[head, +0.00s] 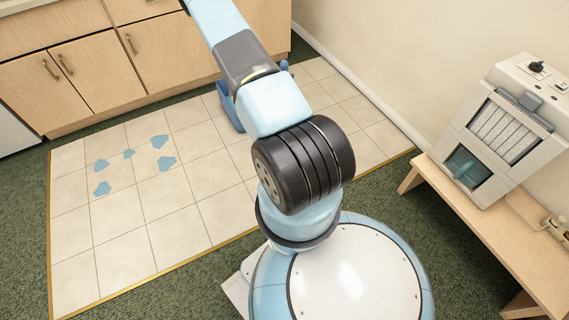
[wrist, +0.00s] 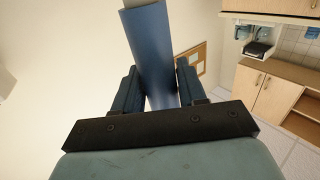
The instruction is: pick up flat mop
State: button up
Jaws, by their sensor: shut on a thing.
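In the wrist view my gripper (wrist: 157,88) is shut on a thick blue round shaft (wrist: 149,35), which I take to be the handle of the flat mop. The shaft stands between the two dark fingers and runs up out of the top of the picture, with a paler grey part at the upper end. The mop's flat head is not visible in the wrist view. In the head view my arm hides or leaves out of frame the gripper and the mop.
A blue bucket-like thing (head: 229,106) stands on the pale tiles (head: 185,205), partly behind my arm. Blue puddle-like patches (head: 165,163) lie on the tiles. Wooden cabinets (head: 95,65) line the back. A bench (head: 480,225) with a grey machine (head: 495,130) is at right.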

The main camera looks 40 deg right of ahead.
aim_at(283, 66)
grip_shut()
jog(key=shift+r, duration=0.1)
jog(key=shift+r, duration=1.15)
jog(key=s+a+r, duration=0.1)
jog(key=r, duration=0.1)
jog(key=s+a+r, duration=0.1)
jog(key=r, duration=0.1)
jog(key=s+a+r, duration=0.1)
jog(key=r, duration=0.1)
jog(key=shift+a, duration=0.2)
jog(key=s+a+r, duration=0.4)
jog(key=s+a, duration=0.2)
jog(key=a, duration=0.1)
jog(key=shift+s+r, duration=0.2)
jog(key=shift+r, duration=0.1)
jog(key=shift+w, duration=0.1)
